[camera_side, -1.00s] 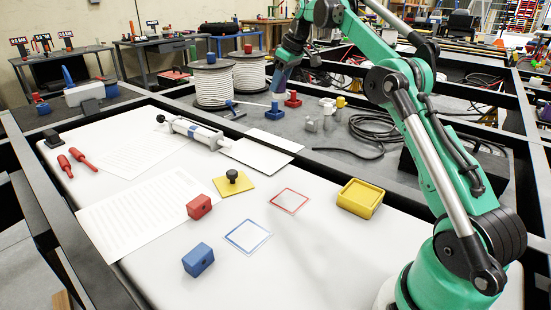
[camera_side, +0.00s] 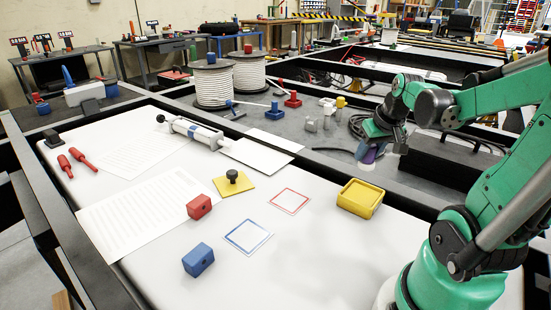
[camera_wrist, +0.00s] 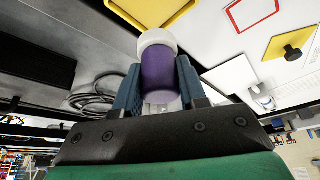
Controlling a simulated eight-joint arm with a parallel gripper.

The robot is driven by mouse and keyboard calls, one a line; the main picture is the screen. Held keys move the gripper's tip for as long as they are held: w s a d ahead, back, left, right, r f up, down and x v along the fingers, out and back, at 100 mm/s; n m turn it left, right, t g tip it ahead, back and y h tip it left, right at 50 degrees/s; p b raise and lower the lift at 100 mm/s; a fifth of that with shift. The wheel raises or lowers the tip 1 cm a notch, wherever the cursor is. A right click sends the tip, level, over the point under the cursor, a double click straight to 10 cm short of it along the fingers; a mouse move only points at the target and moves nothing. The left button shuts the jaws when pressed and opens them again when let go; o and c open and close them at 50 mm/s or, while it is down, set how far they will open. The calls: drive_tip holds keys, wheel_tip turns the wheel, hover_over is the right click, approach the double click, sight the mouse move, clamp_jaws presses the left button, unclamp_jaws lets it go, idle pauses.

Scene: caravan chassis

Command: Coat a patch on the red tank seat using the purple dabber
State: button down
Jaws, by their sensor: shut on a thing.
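My gripper (camera_side: 374,142) is shut on the purple dabber (camera_wrist: 160,76). It holds the dabber beyond the far edge of the white panel, behind the yellow box. The dabber's round white tip (camera_wrist: 156,40) points away from the wrist; in the side view the dabber (camera_side: 370,153) is small, with its tip downward. A red-outlined square (camera_side: 290,201), which looks like the red tank seat, lies flat on the panel, left of and nearer than the gripper. Its inside looks plain white. It also shows at the top of the wrist view (camera_wrist: 252,11).
The yellow box (camera_side: 360,199) stands on the panel between the gripper and the front. A blue-outlined square (camera_side: 247,237), a red block (camera_side: 199,207), a blue block (camera_side: 198,260) and a knobbed yellow plate (camera_side: 234,186) lie left. A dark frame rail (camera_side: 330,167) borders the panel.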

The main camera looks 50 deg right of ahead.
sight(370, 170)
drive_tip(key=shift+s+a+f, duration=0.1)
drive_tip(key=shift+s+f, duration=0.1)
drive_tip(key=shift+f, duration=2.95)
drive_tip(key=shift+f, duration=0.55)
drive_tip(key=shift+r, duration=3.5)
drive_tip(key=w+a+r+n+y, duration=0.1)
drive_tip(key=w+a+r+n, duration=0.2)
drive_tip(key=w+a, duration=0.4)
drive_tip(key=w+a+r+n+y, duration=0.1)
drive_tip(key=w+a+r+n, duration=0.2)
drive_tip(key=w+a, duration=0.4)
drive_tip(key=a+n, duration=0.1)
drive_tip(key=a, duration=0.6)
drive_tip(key=shift+a+r+t+y, duration=0.2)
drive_tip(key=shift+r+t+y, duration=0.1)
drive_tip(key=shift+r+t, duration=0.1)
